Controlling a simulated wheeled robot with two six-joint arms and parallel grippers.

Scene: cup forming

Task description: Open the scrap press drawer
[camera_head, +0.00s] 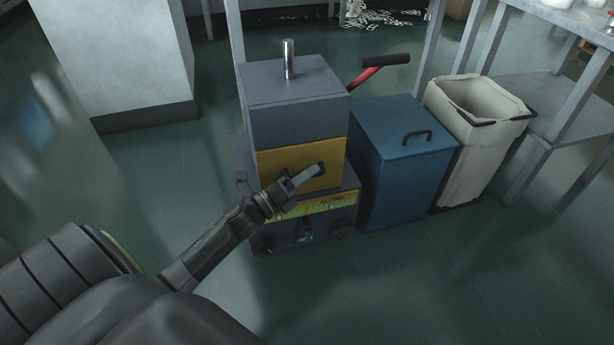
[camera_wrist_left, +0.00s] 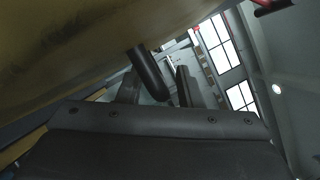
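The scrap press (camera_head: 295,100) is a grey box with a metal post on top. Its yellow drawer front (camera_head: 275,161) appears flush with the body, and it fills the upper left of the left wrist view (camera_wrist_left: 70,40). My left gripper (camera_head: 303,181) is at the drawer front and covers part of the dark handle (camera_head: 320,169). In the left wrist view the black handle bar (camera_wrist_left: 149,72) reaches between the two fingers of my left gripper (camera_wrist_left: 157,88). The fingers stand apart, with a gap visible beside the bar. My right gripper is not in view.
A blue lidded bin (camera_head: 405,155) and a white lined bin (camera_head: 475,150) stand right of the press. A red lever with a black grip (camera_head: 385,60) sticks out behind it. A metal table (camera_head: 570,90) is at the right. The floor in front is clear.

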